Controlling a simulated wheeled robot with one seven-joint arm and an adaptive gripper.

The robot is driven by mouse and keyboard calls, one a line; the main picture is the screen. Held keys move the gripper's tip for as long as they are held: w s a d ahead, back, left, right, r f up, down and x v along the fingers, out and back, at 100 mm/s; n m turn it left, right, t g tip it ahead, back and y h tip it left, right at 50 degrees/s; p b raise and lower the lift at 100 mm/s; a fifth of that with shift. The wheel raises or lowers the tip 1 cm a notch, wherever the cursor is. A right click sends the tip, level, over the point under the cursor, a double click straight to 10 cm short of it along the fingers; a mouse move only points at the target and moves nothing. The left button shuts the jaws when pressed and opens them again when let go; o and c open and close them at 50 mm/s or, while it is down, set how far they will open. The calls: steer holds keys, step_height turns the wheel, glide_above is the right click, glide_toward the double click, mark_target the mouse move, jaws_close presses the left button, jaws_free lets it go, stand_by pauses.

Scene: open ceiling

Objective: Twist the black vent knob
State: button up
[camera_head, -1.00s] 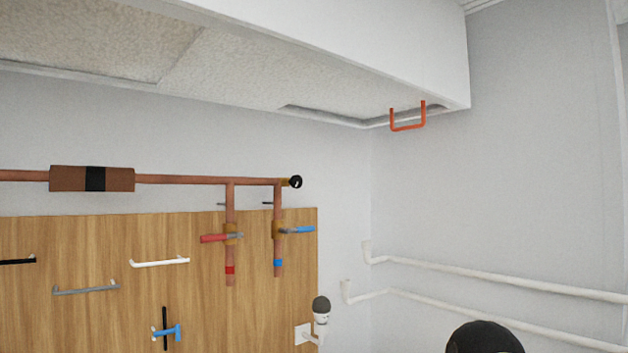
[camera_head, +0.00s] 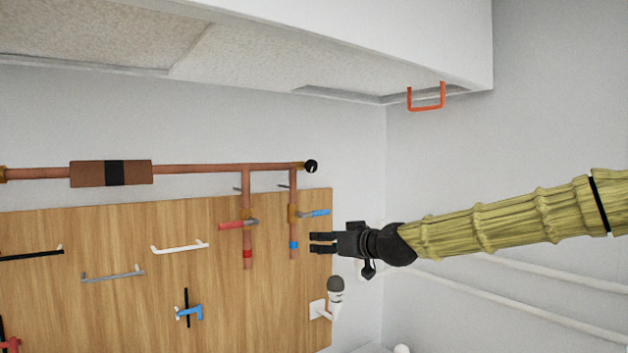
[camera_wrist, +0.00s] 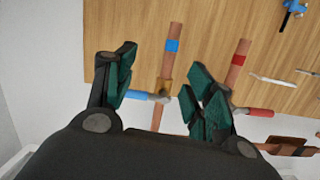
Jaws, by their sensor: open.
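The black knob (camera_head: 311,166) is a small round cap with a pale mark, at the right end of the horizontal copper pipe (camera_head: 200,168) in the head view. My gripper (camera_head: 316,243) is open and empty. In the head view it appears below the knob, apart from it, pointing left over the right edge of the wooden board. In the wrist view its spread fingers (camera_wrist: 162,62) frame the blue-banded pipe (camera_wrist: 171,55) and the blue lever (camera_wrist: 145,96). I cannot see the knob in the wrist view.
Two copper branches hang down, with a red lever (camera_head: 237,225) and a blue lever (camera_head: 314,213) near my gripper. A dark-capped white valve (camera_head: 336,288) is below it. Handles line the wooden board (camera_head: 110,320). An orange handle (camera_head: 426,108) hangs from the ceiling.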

steer(key=n+t+y, duration=0.1)
steer(key=t, duration=0.1)
glide_toward(313, 167)
steer(key=p+x, duration=0.5)
steer(key=x, duration=0.2)
steer(key=shift+w+a+r+p, duration=0.1)
steer(key=shift+w+p, duration=0.15)
steer(key=shift+p, duration=0.15)
steer(key=shift+p+x, duration=0.45)
steer(key=shift+x, duration=0.55)
steer(key=shift+c, duration=0.4)
steer(key=c, duration=0.9)
